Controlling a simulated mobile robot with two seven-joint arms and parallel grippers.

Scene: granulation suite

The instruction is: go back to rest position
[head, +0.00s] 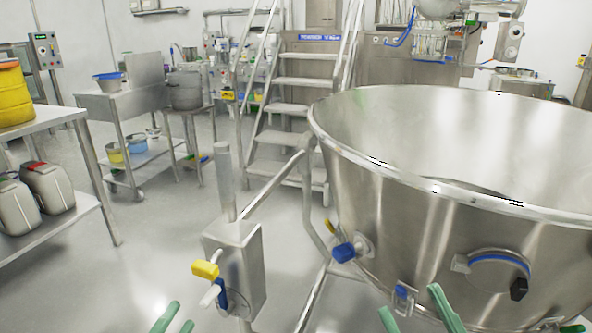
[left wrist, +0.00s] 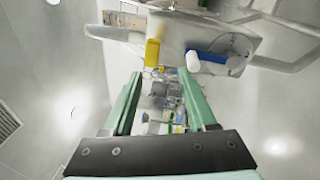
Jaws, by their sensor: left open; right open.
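My left gripper (head: 172,318) shows at the bottom edge of the head view, with two green fingers. It is open and nothing shows between the fingers. In the left wrist view the same gripper (left wrist: 160,85) has its green fingers spread apart. My right gripper (head: 412,308) shows at the bottom, right of the middle, in front of the large steel bowl. Its green fingers are apart and it is open and empty. The lower parts of both grippers are cut off by the frame.
A large steel bowl (head: 390,170) fills the right side. A steel post box (head: 236,262) with a yellow-handled valve (head: 205,270) stands ahead of my left gripper. A table with jerrycans (head: 48,188) is at left. Steps (head: 300,110) stand behind. The floor between is clear.

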